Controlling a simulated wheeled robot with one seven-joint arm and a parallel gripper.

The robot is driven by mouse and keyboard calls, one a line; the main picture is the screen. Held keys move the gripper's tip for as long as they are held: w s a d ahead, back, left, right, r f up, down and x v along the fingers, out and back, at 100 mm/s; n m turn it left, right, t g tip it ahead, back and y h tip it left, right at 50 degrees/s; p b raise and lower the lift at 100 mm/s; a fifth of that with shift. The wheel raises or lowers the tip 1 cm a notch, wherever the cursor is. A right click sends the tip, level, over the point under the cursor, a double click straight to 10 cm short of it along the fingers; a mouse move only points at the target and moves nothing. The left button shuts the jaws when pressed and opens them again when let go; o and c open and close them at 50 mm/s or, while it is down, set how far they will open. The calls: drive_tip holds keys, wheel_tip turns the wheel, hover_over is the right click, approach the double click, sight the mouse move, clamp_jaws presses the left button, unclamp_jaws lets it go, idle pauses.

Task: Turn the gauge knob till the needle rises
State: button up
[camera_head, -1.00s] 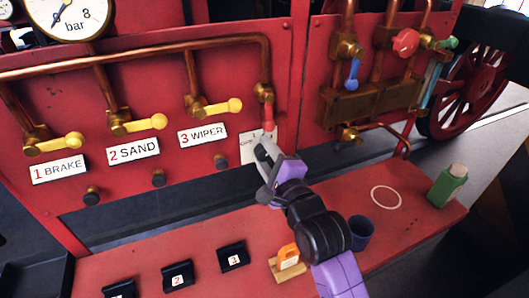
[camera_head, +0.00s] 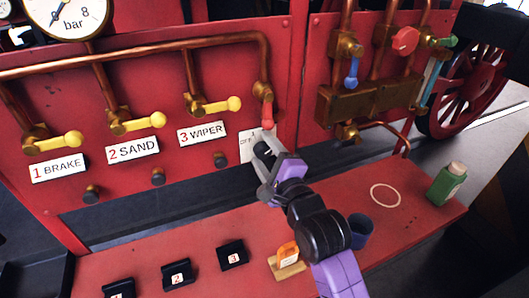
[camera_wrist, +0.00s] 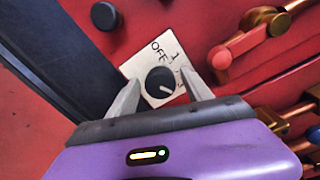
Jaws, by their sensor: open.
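The gauge knob (camera_wrist: 160,82) is a round black knob with a pale mark, on a white plate (camera_wrist: 143,66) lettered OFF and 1. My gripper (camera_wrist: 161,88) is open, with one finger on each side of the knob in the wrist view. I cannot tell whether the fingers touch it. In the head view my gripper (camera_head: 263,172) is at the plate (camera_head: 247,147) and partly covers it. The gauge (camera_head: 66,14), marked bar, is cut off at the top left. Its needle slants down and left, toward the low end.
A red-tipped handle (camera_head: 267,115) hangs just above the plate. Yellow levers (camera_head: 220,105) line the panel to the left. On the red shelf are black numbered blocks (camera_head: 232,254), an orange piece on a wooden base (camera_head: 287,266), a blue cup (camera_head: 360,232) and a green bottle (camera_head: 446,184).

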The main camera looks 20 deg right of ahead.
drive_tip(key=s+b, duration=0.1)
drive_tip(key=s, duration=0.6)
drive_tip(key=shift+s, duration=0.4)
drive_tip(key=shift+r, duration=0.1)
drive_tip(key=s+f+n+g, duration=0.1)
drive_tip(key=s+f+n, duration=0.2)
drive_tip(key=s+n, duration=0.4)
drive_tip(key=s+f+n+g, duration=0.1)
drive_tip(key=s+f+n, duration=0.3)
drive_tip(key=s, duration=1.3)
drive_tip(key=s+f+n, duration=0.4)
drive_tip(key=s+n, duration=0.7)
drive_tip(key=s, duration=0.1)
drive_tip(key=shift+s+g, duration=0.2)
drive_tip(key=shift+g, duration=0.2)
drive_tip(key=shift+f, duration=0.2)
